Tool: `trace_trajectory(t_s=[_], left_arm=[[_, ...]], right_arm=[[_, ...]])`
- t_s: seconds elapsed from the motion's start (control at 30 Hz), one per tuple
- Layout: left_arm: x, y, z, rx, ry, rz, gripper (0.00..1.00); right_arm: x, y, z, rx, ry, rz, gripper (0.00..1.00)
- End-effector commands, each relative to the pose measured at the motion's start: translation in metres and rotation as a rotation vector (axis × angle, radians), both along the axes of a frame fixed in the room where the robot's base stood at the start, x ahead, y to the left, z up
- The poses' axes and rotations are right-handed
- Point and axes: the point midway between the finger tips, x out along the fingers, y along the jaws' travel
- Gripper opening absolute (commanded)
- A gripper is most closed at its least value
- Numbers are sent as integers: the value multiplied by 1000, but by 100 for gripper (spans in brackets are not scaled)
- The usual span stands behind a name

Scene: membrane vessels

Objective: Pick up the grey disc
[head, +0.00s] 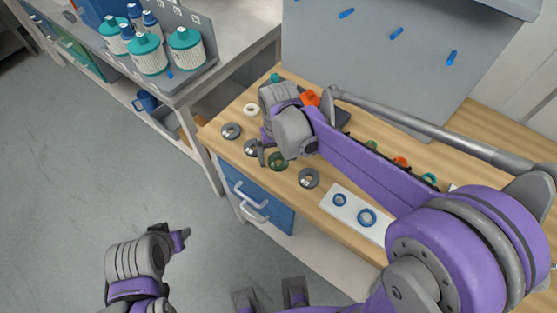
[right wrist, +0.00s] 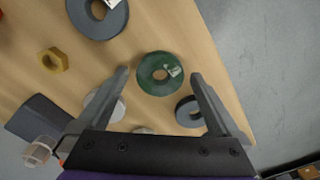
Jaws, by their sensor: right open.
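Several flat ring-shaped discs lie on the wooden table. One dark grey disc (head: 309,178) lies near the front edge and shows large at the top of the right wrist view (right wrist: 97,15). A smaller dark grey disc (right wrist: 189,111) lies beside the right finger in that view. A green disc (right wrist: 158,73) lies between the fingertips in the picture. A pale disc (right wrist: 104,105) is partly hidden behind the left finger. My right gripper (head: 268,153) is open and empty above the discs. Part of my left arm shows at lower left; its jaw state is unclear.
Another dark grey disc (head: 231,131) and a white ring (head: 250,110) lie further left. A white plate (head: 338,205) with two blue rings lies on the right. A yellow nut (right wrist: 54,60) is in the wrist view. A rack of bottles (head: 187,72) stands at upper left.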

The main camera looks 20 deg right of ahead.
Motion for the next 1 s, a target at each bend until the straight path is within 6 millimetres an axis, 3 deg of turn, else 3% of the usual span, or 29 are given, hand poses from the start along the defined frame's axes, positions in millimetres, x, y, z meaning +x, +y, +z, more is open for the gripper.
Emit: trace_trajectory(t_s=[0.1, 0.57, 0.83, 1.0], left_arm=[[0, 0, 0, 0, 0, 0, 50], [0, 0, 0, 0, 0, 0, 50], [0, 0, 1, 0, 0, 0, 50], [1, 0, 4, 0, -2, 0, 50]], right_arm=[[0, 0, 0, 0, 0, 0, 98], [0, 0, 1, 0, 0, 0, 17], [0, 0, 5, 0, 0, 0, 17], [0, 0, 32, 0, 0, 1, 17]])
